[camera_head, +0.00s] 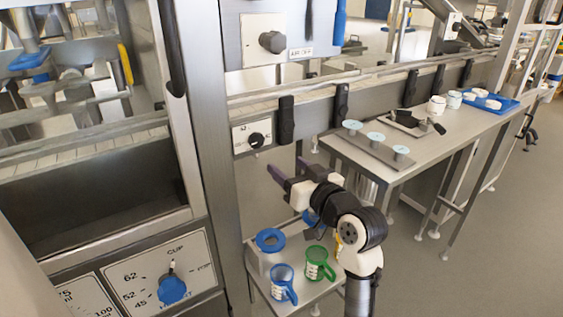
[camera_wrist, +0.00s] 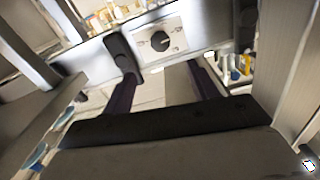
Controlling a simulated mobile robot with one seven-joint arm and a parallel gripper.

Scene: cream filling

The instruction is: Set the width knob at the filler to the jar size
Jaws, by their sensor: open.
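A small black knob (camera_head: 256,141) sits on a pale plate on the conveyor's side rail, in the middle of the head view. The plate's markings are too small to read, so I cannot tell its setting or confirm that it is the width knob. A black knob on a pale plate (camera_wrist: 160,41) also shows at the top of the wrist view, beyond the fingers. My gripper (camera_head: 287,168) is open and empty, below and right of the rail knob in the head view. Its two dark purple fingers (camera_wrist: 163,76) are apart and do not touch the knob.
Black brackets (camera_head: 341,101) stand along the rail. A blue knob (camera_head: 172,289) marked CUP is lower left; an air knob (camera_head: 272,41) is above. Blue (camera_head: 283,283) and green (camera_head: 320,264) jugs stand below my arm. A bench (camera_head: 375,171) holding lids and jars is right.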

